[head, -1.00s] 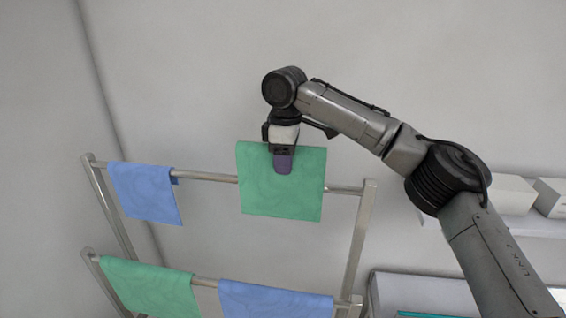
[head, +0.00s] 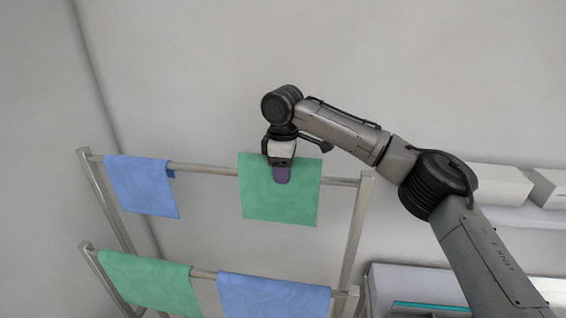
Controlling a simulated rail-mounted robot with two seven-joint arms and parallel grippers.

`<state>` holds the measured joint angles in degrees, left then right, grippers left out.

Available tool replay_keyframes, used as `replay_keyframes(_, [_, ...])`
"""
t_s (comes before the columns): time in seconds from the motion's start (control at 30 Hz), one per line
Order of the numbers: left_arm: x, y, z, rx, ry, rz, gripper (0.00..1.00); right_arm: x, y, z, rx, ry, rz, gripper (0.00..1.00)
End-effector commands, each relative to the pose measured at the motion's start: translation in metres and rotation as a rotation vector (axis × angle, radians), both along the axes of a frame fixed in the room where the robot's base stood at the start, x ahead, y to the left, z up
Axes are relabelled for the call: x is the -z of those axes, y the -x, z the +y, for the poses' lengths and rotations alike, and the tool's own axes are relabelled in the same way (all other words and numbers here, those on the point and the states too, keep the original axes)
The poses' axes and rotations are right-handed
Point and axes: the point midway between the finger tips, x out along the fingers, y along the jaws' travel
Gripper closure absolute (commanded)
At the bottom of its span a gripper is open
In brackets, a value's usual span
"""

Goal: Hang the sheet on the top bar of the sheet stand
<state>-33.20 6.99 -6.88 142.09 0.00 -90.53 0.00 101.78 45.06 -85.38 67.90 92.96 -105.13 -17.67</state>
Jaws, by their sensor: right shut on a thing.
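The green sheet (head: 279,203) is at the top bar (head: 205,170) of the metal sheet stand (head: 354,235), right of the bar's middle. It hangs in front of the bar and hides that stretch of it. Whether part of it lies behind the bar is hidden. My right gripper (head: 281,175) comes down from above and is shut on the sheet's upper edge. My left gripper is not in view.
A blue sheet (head: 143,186) hangs on the top bar's left part. A green sheet (head: 150,283) and a blue sheet (head: 273,297) hang on the lower bar. White boxes (head: 497,184) stand on a shelf at the right. The top bar is bare between its two sheets.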

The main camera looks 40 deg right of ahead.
Motion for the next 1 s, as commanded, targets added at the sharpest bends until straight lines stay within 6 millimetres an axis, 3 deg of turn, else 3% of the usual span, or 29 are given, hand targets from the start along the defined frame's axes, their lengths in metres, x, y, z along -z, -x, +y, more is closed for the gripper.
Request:
replay_keyframes(0.4, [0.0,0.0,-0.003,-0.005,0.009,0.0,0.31,0.027,0.0,0.0,-0.001,-0.001,0.0,0.95])
replay_keyframes(1.0, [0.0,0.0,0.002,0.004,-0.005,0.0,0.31,0.035,0.0,0.0,0.0,0.001,-0.001,0.95])
